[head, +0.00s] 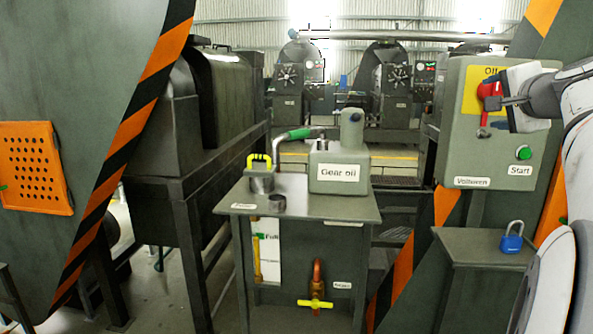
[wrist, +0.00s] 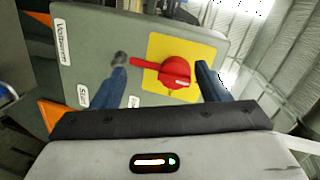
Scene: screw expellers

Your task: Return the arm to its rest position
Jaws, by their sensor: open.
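My gripper (head: 497,102) is at the upper right of the head view, in front of the control box (head: 460,150). In the wrist view my gripper (wrist: 161,66) is open, with its two fingers apart on either side of the red rotary switch (wrist: 175,73). The switch sits on a yellow plate (wrist: 200,52), and its handle points left in that view. I cannot tell whether a finger touches it. In the head view the red switch (head: 489,89) is partly covered by my gripper. My arm reaches in from the right edge.
A green button (head: 523,152) is on the box, below my gripper. A blue padlock (head: 512,237) is on a low stand (head: 470,250) underneath. A table (head: 350,207) with a gear oil tank (head: 338,172) stands left of it. Large machines flank the view.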

